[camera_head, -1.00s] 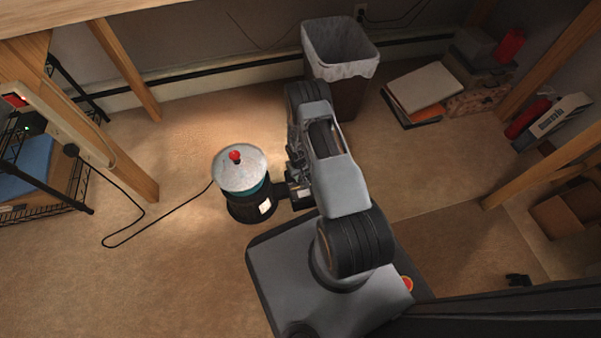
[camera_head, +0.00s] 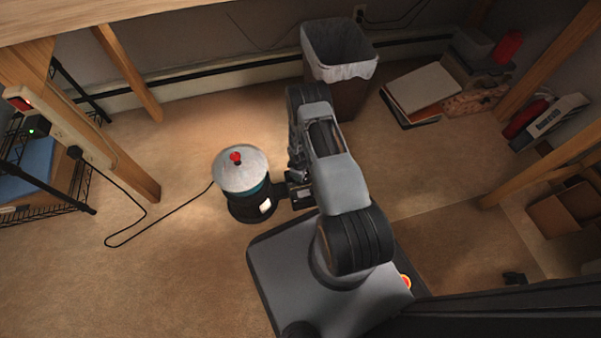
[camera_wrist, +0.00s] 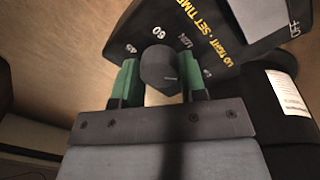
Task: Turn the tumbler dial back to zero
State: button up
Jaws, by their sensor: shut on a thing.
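The dial is hidden in the head view.
A black cord (camera_head: 150,228) runs from the tumbler to a power strip (camera_head: 52,127) on the left. A waste bin (camera_head: 340,62) stands behind my arm. Stacked folders (camera_head: 420,88) lie at the back right. The carpet left of the tumbler is mostly clear.

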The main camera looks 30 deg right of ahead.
jog(key=shift+n, duration=0.4)
jog(key=o, duration=0.9)
jog(key=shift+r, duration=0.15)
jog(key=r+p, duration=0.2)
jog(key=r, duration=0.2)
jog(key=r+p, duration=0.2)
jog(key=r, duration=0.3)
jog(key=r+p, duration=0.2)
jog(key=r, duration=0.2)
jog(key=shift+s+a+r, duration=0.25)
jog(key=shift+s, duration=0.1)
jog(key=shift+p, duration=0.3)
